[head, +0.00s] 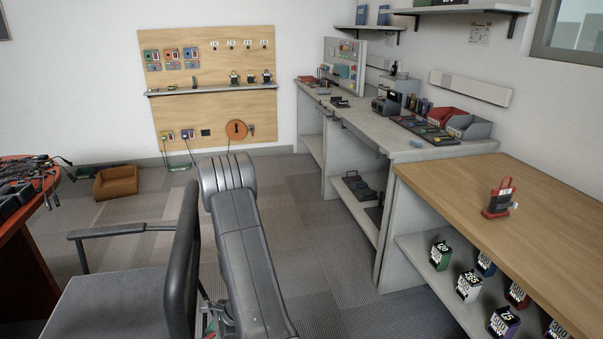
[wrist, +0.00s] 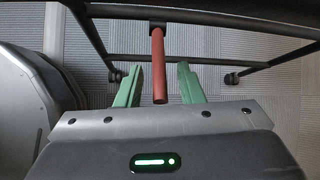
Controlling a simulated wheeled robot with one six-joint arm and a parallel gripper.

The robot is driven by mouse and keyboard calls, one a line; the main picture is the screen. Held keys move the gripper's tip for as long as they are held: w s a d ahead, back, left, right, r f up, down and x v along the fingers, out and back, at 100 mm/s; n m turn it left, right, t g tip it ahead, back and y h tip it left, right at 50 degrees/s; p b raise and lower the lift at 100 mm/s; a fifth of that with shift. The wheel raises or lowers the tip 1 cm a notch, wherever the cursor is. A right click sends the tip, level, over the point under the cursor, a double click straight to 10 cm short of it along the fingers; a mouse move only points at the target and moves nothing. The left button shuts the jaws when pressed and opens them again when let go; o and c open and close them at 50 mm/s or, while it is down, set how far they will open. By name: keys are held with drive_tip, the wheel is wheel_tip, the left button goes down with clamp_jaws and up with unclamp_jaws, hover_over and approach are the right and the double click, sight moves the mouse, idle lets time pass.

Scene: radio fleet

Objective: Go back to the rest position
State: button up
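In the wrist view my gripper (wrist: 160,68) points down with its two green fingers apart. A red rod (wrist: 158,75) with a dark end shows between the fingers, with gaps on both sides. I cannot tell what the rod belongs to. In the head view my arm reaches down through the lower middle, and its low end is mostly hidden behind the arm and the chair. Only small bits of green and red show there.
A black office chair (head: 182,262) stands close left of my arm; dark bars show beyond the fingers. A red table (head: 22,245) is at far left. A wooden-topped bench (head: 445,185) holding a red-and-black device (head: 499,199) is at right. A grey workbench (head: 362,122) lies beyond. Carpet is clear ahead.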

drive_tip(key=shift+r, duration=0.15)
drive_tip(key=shift+d+r+p, duration=0.1)
drive_tip(key=shift+r+p, duration=0.15)
drive_tip(key=shift+p, duration=0.05)
drive_tip(key=s+p+v, duration=0.1)
drive_tip(key=p+v, duration=0.2)
drive_tip(key=v, duration=1)
drive_tip(key=b+x, duration=0.1)
drive_tip(key=x, duration=0.3)
drive_tip(key=b+x, duration=0.1)
drive_tip(key=x, duration=0.4)
drive_tip(key=w+b+x, duration=0.1)
drive_tip(key=b+x, duration=0.1)
drive_tip(key=x, duration=0.3)
drive_tip(key=shift+d+f, duration=0.2)
drive_tip(key=shift+f, duration=0.15)
drive_tip(key=shift+d+f+y+b, duration=0.35)
drive_tip(key=shift+y+b, duration=0.25)
drive_tip(key=shift+b, duration=0.35)
wheel_tip(320, 180, down, 6)
drive_tip(key=g+y+b, duration=0.2)
drive_tip(key=y+b, duration=0.7)
drive_tip(key=b, duration=0.1)
drive_tip(key=w+d+p, duration=0.1)
drive_tip(key=d+p, duration=0.1)
drive_tip(key=d, duration=0.7)
drive_tip(key=shift+w+r+m, duration=0.15)
drive_tip(key=shift+w+m, duration=0.05)
drive_tip(key=shift+m, duration=0.2)
